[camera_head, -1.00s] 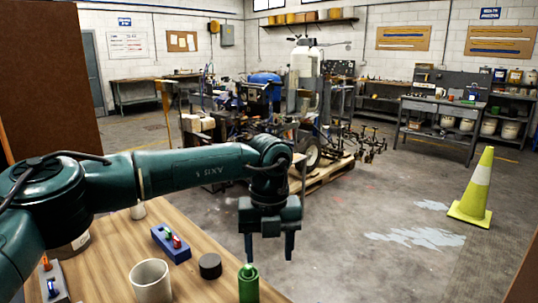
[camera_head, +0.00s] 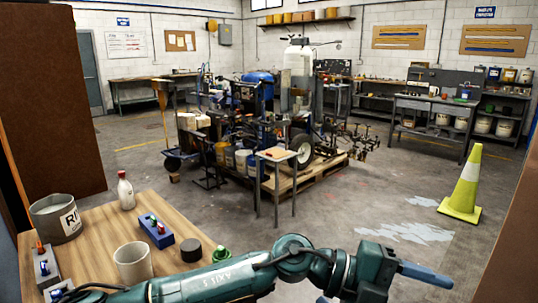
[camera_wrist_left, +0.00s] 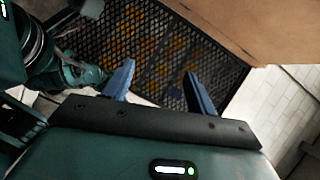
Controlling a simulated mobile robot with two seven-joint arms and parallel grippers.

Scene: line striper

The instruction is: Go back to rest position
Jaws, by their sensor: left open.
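My left gripper (camera_head: 425,273) is at the lower right of the head view, past the right end of the wooden table (camera_head: 95,225). Its arm lies low across the bottom of the picture. In the left wrist view, the two blue fingers of my left gripper (camera_wrist_left: 160,85) stand apart with nothing between them. A dark mesh panel (camera_wrist_left: 150,45) with orange patches lies beyond them. My right gripper is not seen in the head view or the wrist view.
The table holds a grey can (camera_head: 55,218), a white bottle (camera_head: 125,192), a blue block (camera_head: 157,232), a cream cup (camera_head: 132,263), a black puck (camera_head: 191,250) and a green object (camera_head: 222,255). A yellow cone (camera_head: 463,187) stands on the floor at right.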

